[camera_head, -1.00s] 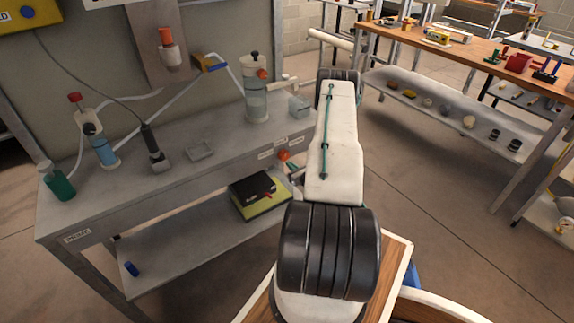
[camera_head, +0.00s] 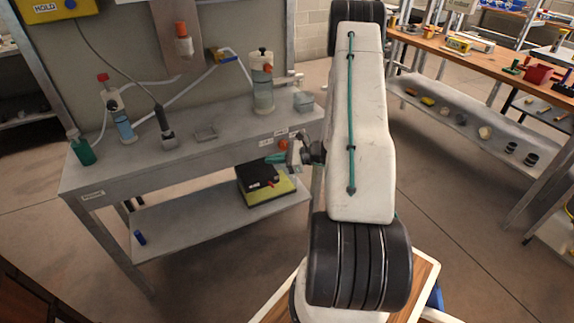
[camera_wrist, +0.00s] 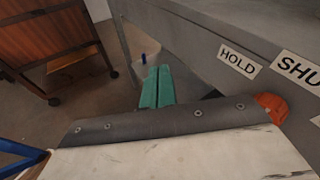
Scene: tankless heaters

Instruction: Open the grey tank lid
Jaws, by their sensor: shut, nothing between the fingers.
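On the grey workbench (camera_head: 230,115), a cylindrical tank (camera_head: 263,97) stands near the back right, with a dark knob on top and an orange part at its upper side. I cannot tell for sure which part is the grey tank lid. My gripper (camera_head: 272,159) is in front of the bench's front edge, below the top and apart from the tank. Its teal fingers (camera_wrist: 157,86) are together and empty in the wrist view. The tank is not in the wrist view.
An orange knob (camera_wrist: 271,107) and HOLD label (camera_wrist: 239,61) are on the bench front near my gripper. A black and yellow box (camera_head: 265,190) sits on the lower shelf. Bottles (camera_head: 118,116) stand at the bench's left. Floor is clear in front.

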